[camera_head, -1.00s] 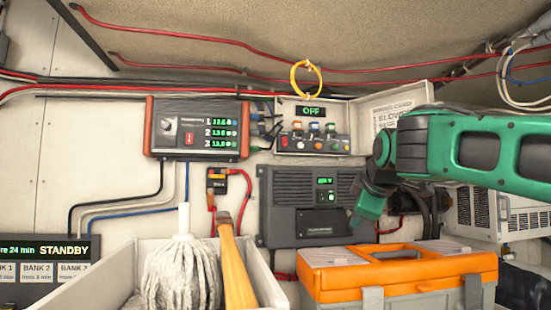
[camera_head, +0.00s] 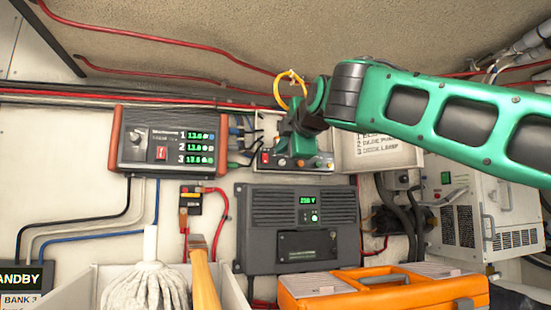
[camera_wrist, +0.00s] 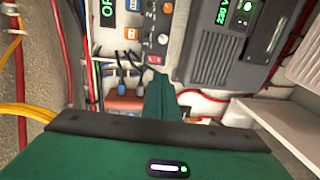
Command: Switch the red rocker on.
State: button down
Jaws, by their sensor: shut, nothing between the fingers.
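The switch panel (camera_head: 325,165) is on the back wall, with a red rocker (camera_head: 265,157) at its left end. The red rocker also shows in the wrist view (camera_wrist: 155,60), just beyond the green fingertips. My gripper (camera_head: 297,148) is shut and empty, in front of the panel and right of the rocker in the head view. I cannot tell whether it touches the panel. It hides the panel's display and middle controls from the head camera. The display (camera_wrist: 107,8) is partly cut off in the wrist view; its visible letters fit the earlier OFF.
A battery unit (camera_head: 130,168) with another red switch (camera_head: 161,153) hangs left of the panel. A yellow cable loop (camera_head: 281,90) hangs just above. A dark inverter box (camera_head: 255,225) is below, with an orange-lidded toolbox (camera_head: 330,288) and a mop (camera_head: 145,285) lower down.

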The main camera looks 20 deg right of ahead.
aim_at(266, 163)
jog(key=w, duration=0.4)
jog(key=w+f, duration=0.1)
jog(key=w, duration=0.7)
jog(key=shift+w+f, duration=0.35)
jog(key=shift+w+f, duration=0.1)
jog(key=shift+w, duration=0.1)
jog(key=shift+a, duration=0.1)
jog(key=shift+s, duration=0.15)
jog(key=shift+s+f, duration=0.15)
jog(key=shift+s, duration=0.25)
jog(key=s+f, duration=0.1)
jog(key=s, duration=1.2)
jog(key=shift+f, duration=0.15)
